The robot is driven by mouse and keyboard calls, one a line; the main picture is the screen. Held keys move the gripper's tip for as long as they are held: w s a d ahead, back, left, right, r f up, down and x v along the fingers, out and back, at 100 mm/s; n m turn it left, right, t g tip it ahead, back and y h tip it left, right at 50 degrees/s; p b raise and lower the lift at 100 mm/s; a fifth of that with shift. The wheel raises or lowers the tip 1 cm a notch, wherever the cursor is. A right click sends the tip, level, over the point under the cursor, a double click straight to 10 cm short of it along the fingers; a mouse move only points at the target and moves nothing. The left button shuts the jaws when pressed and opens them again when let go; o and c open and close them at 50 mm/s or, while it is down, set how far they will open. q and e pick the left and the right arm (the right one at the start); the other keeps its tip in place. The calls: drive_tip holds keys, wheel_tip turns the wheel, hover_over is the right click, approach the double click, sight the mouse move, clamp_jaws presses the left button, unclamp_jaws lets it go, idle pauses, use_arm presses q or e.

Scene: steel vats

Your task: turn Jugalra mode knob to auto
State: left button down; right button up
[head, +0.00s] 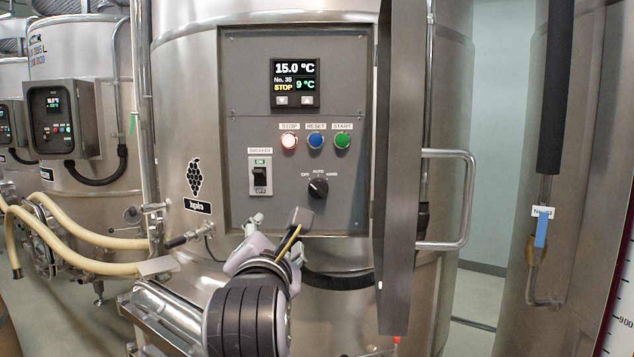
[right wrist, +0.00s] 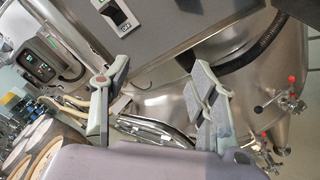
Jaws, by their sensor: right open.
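The mode knob (head: 318,187) is a black rotary knob on the grey control panel of the middle steel vat, under small OFF, AUTO and HAND labels. I cannot tell clearly which label it points at. A label plate (head: 198,206) with a grape emblem is left of the panel; its name is too small to read surely. My right gripper (head: 277,226) is below and left of the knob, apart from it. In the right wrist view my right gripper (right wrist: 160,72) is open, with nothing between its fingers. The knob is not visible there. My left gripper is not in view.
Above the knob are red, blue and green buttons (head: 315,140) and a display (head: 295,83) reading STOP. A breaker switch (head: 260,178) is left of the knob. The panel's open door (head: 398,200) juts out at right, before a steel handle (head: 466,200). Beige hoses (head: 90,240) run at left.

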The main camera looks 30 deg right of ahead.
drive_tip(key=h, duration=0.1)
approach(318, 191)
drive_tip(key=p+x, duration=0.6)
drive_tip(key=x, duration=0.2)
drive_tip(key=shift+r, duration=0.1)
drive_tip(key=shift+w+d, duration=0.3)
drive_tip(key=shift+w, duration=0.2)
drive_tip(key=shift+c, duration=0.3)
drive_tip(key=c, duration=1.1)
